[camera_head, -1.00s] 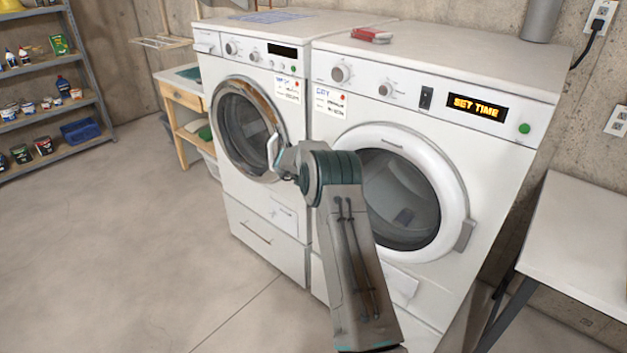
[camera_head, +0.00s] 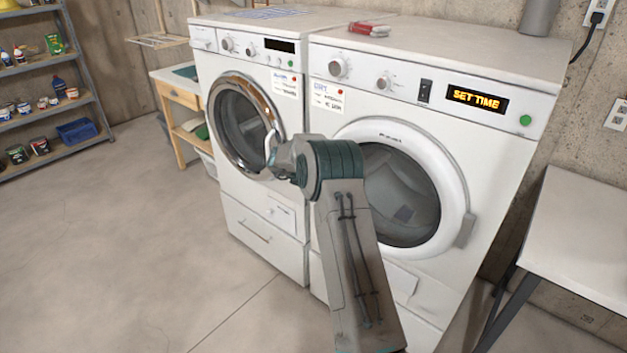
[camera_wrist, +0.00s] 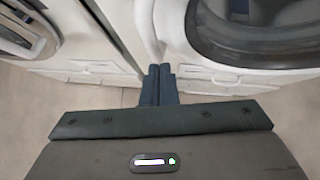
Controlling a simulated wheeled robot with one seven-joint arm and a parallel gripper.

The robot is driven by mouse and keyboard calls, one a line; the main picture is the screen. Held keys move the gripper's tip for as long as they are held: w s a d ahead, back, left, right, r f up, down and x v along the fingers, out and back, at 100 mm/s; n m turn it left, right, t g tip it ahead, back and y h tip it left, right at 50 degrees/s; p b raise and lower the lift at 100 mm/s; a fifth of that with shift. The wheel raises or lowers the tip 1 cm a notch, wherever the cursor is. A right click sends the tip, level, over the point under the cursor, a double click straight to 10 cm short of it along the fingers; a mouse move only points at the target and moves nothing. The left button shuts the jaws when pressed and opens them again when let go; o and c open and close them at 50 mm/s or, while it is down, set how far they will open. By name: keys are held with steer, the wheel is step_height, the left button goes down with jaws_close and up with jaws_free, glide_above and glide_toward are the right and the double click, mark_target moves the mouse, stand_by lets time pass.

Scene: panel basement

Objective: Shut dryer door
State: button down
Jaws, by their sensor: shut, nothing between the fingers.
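The dryer (camera_head: 480,150) is the right machine, with a lit "SET TIME" display. Its door (camera_head: 455,190) is a white ring around dark glass, with a grey catch (camera_head: 466,230) at the right. The door looks flat against the front or nearly so; I cannot tell whether it is latched. The wrist view shows the door (camera_wrist: 200,60) at the right. My gripper (camera_wrist: 159,72) is shut and empty, its fingertips close to the door's left edge; I cannot tell whether they touch it. In the head view my arm hides the fingers and the door's left part.
The washer (camera_head: 225,180), with a chrome-ringed door, stands directly left of the dryer. A white table (camera_head: 585,230) stands close on the right. A shelf unit (camera_head: 85,95) stands at the far left. The floor (camera_head: 130,250) in front and to the left is clear.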

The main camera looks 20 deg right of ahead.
steer(key=s+a+r+n+t+y+b, duration=0.1)
steer(key=s+a+r+n+t, duration=0.2)
steer(key=a+r+n, duration=0.5)
steer(key=s+a+r+n+t+y, duration=0.1)
steer(key=s+a+r+n+t, duration=0.3)
steer(key=r, duration=0.7)
steer(key=s+a+r+n+y, duration=0.6)
steer(key=s+a+n, duration=0.3)
steer(key=n, duration=0.6)
steer(key=s+d+f+n+g, duration=0.1)
steer(key=s+f+n+g, duration=0.2)
steer(key=s+n, duration=0.3)
steer(key=s+d+f+n+g, duration=0.1)
steer(key=s+f+n+g, duration=0.2)
steer(key=s+n, duration=0.4)
steer(key=s+d+f+n+g, duration=0.1)
steer(key=s+f+n+g, duration=0.2)
steer(key=s, duration=1.7)
step_height(320, 180, down, 2)
steer(key=n, duration=0.3)
steer(key=shift+s+n+h, duration=0.25)
steer(key=shift+n+h, duration=0.15)
